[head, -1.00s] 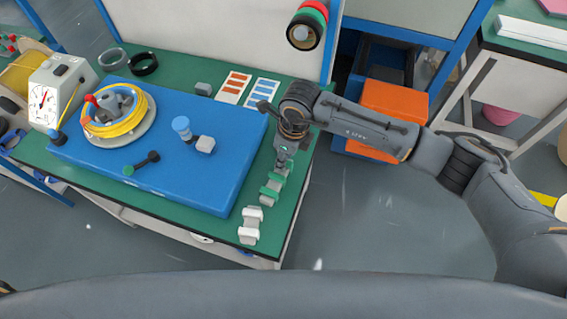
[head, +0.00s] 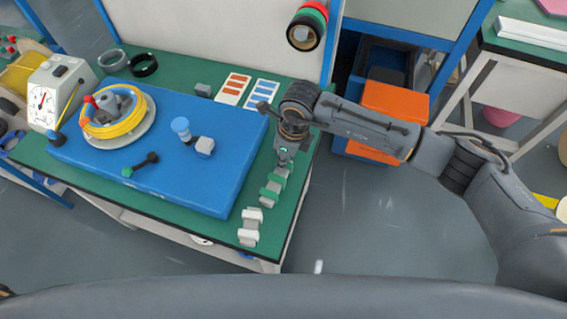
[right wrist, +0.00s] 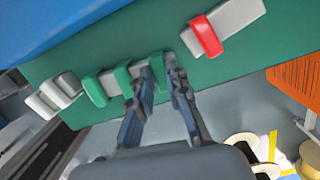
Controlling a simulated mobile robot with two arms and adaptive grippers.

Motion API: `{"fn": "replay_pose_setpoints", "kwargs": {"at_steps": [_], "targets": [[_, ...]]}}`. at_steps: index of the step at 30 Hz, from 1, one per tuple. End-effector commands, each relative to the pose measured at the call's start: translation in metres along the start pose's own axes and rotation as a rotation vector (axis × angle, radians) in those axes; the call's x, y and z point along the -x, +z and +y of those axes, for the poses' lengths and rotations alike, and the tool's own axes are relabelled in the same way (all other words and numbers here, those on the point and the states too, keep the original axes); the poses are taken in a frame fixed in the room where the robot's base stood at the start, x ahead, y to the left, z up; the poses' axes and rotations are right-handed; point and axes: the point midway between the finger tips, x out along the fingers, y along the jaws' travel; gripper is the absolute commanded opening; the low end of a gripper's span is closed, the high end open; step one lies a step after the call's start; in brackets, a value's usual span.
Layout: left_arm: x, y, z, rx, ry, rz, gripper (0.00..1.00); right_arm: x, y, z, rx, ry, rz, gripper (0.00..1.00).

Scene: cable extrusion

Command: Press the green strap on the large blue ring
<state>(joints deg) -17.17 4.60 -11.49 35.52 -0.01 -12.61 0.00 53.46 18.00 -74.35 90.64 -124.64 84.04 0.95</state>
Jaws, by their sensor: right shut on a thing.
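My right gripper (head: 283,158) points down over the right edge of the green table. In the right wrist view its fingers (right wrist: 160,78) are closed around a green strap (right wrist: 157,66), which they partly hide. More green straps (head: 270,192) sit on grey blocks just in front of it; they also show in the right wrist view (right wrist: 95,91). I cannot make out a large blue ring. A coil of yellow cable (head: 104,129) lies on a round pale disc (head: 143,135) on the blue board (head: 180,180). My left gripper is not in view.
White straps (head: 251,214) on grey blocks line the front right table edge. A red strap (right wrist: 206,36) sits beyond the fingers. An orange box (head: 390,105) is right.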

Motion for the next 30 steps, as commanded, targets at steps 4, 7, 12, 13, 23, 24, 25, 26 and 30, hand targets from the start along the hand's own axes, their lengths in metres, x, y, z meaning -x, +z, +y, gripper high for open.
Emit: {"fn": "replay_pose_setpoints", "kwargs": {"at_steps": [4,7,12,13,23,24,25,26,30], "targets": [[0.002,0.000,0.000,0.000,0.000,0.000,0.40,0.003,0.001,0.000,0.000,0.000,0.000,0.00],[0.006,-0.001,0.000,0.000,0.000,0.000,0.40,0.009,0.002,0.000,0.000,-0.001,-0.001,0.00],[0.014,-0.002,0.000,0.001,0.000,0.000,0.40,0.024,0.004,0.000,0.000,-0.001,-0.001,0.00],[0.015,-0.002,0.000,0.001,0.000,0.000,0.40,0.026,0.004,0.000,0.000,-0.001,0.000,0.00],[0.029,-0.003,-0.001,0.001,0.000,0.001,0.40,0.052,0.008,0.000,0.000,-0.001,-0.002,0.00],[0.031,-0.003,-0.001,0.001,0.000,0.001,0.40,0.055,0.009,0.000,0.000,-0.001,-0.002,0.00],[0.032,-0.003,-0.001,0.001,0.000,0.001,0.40,0.058,0.009,0.000,0.001,-0.001,-0.002,0.00],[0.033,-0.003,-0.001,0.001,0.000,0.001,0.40,0.060,0.009,0.000,0.001,-0.001,-0.001,0.00],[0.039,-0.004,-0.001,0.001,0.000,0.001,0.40,0.071,0.011,0.000,0.000,0.000,0.000,0.00]]}}
